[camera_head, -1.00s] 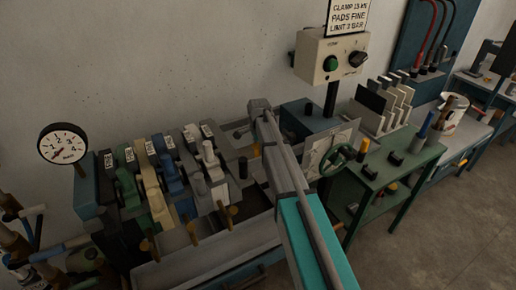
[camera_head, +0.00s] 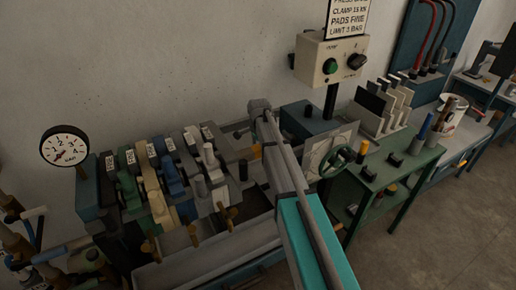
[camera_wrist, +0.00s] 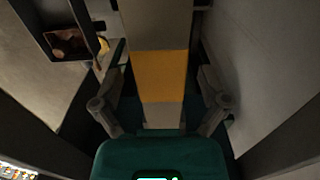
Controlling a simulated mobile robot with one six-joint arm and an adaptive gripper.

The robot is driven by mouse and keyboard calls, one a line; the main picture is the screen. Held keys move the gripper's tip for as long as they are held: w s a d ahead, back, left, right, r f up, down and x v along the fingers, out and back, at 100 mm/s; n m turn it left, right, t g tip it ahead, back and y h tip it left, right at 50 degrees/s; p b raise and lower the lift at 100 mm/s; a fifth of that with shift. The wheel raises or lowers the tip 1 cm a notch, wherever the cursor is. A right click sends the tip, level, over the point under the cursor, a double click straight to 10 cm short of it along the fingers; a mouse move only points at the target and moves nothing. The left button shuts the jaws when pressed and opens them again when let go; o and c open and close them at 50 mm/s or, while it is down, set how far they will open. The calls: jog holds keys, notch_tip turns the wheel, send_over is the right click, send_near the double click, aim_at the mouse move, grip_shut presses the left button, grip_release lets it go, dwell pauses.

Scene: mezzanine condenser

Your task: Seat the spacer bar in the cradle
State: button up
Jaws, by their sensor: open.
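In the wrist view, a pale bar with a broad orange-yellow band (camera_wrist: 160,75) runs lengthwise between the two fingers of my gripper (camera_wrist: 160,88). It looks like the spacer bar. The gripper is open, with a finger on each side and a visible gap to the bar. My arm hides the gripper there. I cannot make out the cradle for certain in either view.
A row of coloured clamp-like levers (camera_head: 165,175) stands left of my arm, with a pressure gauge (camera_head: 65,145) beyond. On the right are a green handwheel (camera_head: 336,160), a control box (camera_head: 331,58) on a post, and a green bench (camera_head: 395,175) with upright plates.

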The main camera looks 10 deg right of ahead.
aim_at(259, 147)
notch_tip(259, 147, up, 11)
jog(key=p, duration=1)
jog(key=shift+r+p, duration=0.15)
jog(key=shift+p, duration=0.2)
dwell(0.3)
jog(key=s+n, duration=1.4)
jog(key=s, duration=1.4)
jog(key=shift+s+d, duration=0.4)
jog(key=shift+d, duration=0.05)
notch_tip(259, 147, down, 9)
jog(key=b, duration=0.9)
